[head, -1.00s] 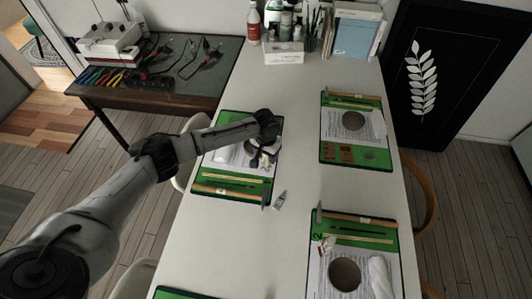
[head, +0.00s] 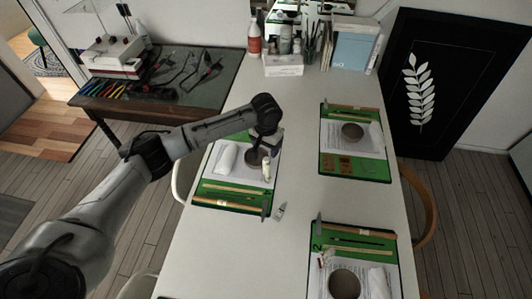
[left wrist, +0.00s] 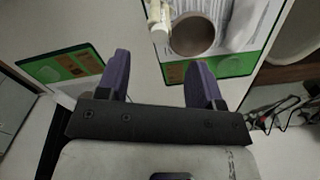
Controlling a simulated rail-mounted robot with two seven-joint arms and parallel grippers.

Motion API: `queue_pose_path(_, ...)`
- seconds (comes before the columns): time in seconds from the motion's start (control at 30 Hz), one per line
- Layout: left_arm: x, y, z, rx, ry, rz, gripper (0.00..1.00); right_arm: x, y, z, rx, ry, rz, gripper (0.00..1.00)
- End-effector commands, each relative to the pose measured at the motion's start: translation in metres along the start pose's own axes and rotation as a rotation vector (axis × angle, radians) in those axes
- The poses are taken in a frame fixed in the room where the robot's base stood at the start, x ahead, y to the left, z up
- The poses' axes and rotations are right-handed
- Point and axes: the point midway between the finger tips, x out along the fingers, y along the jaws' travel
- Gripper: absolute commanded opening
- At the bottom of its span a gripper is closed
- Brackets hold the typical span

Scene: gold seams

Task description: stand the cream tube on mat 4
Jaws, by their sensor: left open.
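The cream tube (head: 266,170) is on the green mat (head: 233,197) at the left side of the table and looks upright. It is beside a round brown bowl (head: 252,157). I cannot read that mat's number clearly. My left gripper (head: 266,140) is just above and beyond the tube, pointing down. In the left wrist view its two fingers (left wrist: 158,78) are spread with nothing between them. My right gripper is not in view.
A small grey-white tube (head: 280,211) lies on the white table near that mat's corner. A white roll (head: 226,157) lies on the same mat. Mat 2 (head: 358,232) is at the near right and another mat (head: 357,180) at the far right. The table's middle is clear.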

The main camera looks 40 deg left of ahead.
Motion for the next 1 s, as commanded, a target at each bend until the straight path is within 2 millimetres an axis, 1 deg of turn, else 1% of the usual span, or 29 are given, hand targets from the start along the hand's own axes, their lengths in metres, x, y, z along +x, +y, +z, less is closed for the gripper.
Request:
queue_pose_path(0.03,-0.006,0.0,0.0,0.001,0.001,0.0,0.6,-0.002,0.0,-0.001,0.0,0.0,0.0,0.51)
queue_pose_path(0.1,-0.011,0.0,0.0,0.001,0.0,0.0,0.6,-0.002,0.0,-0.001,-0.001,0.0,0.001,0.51)
queue_pose_path(0.33,-0.016,0.001,0.0,0.001,0.0,0.0,0.6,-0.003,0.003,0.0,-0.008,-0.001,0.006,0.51)
queue_pose_path(0.43,-0.008,0.009,0.006,0.027,-0.001,0.003,0.6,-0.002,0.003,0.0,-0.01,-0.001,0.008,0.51)
queue_pose_path(0.47,-0.002,0.014,0.01,0.045,-0.001,0.005,0.6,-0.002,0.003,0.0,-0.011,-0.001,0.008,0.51)
queue_pose_path(0.53,0.015,0.032,0.024,0.103,0.002,0.013,0.6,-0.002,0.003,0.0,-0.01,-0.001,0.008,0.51)
queue_pose_path(0.57,0.024,0.041,0.033,0.134,0.004,0.02,0.6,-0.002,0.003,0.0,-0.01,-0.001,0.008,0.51)
queue_pose_path(0.6,0.037,0.055,0.046,0.181,0.009,0.03,0.6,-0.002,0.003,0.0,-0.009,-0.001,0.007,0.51)
queue_pose_path(0.67,0.057,0.077,0.069,0.252,0.024,0.052,0.6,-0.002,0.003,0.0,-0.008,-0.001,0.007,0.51)
queue_pose_path(0.7,0.068,0.092,0.086,0.298,0.038,0.069,0.6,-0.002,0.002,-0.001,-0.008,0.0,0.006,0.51)
queue_pose_path(0.77,0.082,0.111,0.113,0.357,0.063,0.098,0.6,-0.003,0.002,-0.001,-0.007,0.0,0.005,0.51)
queue_pose_path(0.8,0.09,0.122,0.13,0.389,0.083,0.115,0.6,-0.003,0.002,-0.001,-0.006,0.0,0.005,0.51)
queue_pose_path(0.87,0.099,0.135,0.156,0.426,0.112,0.141,0.6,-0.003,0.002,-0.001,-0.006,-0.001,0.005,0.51)
queue_pose_path(0.9,0.103,0.142,0.173,0.444,0.132,0.157,0.6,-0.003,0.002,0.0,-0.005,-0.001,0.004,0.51)
queue_pose_path(0.97,0.108,0.149,0.198,0.46,0.163,0.175,0.6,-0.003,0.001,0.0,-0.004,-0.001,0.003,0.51)
queue_pose_path(1.0,0.109,0.152,0.214,0.465,0.185,0.185,0.6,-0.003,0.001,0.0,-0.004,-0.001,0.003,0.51)
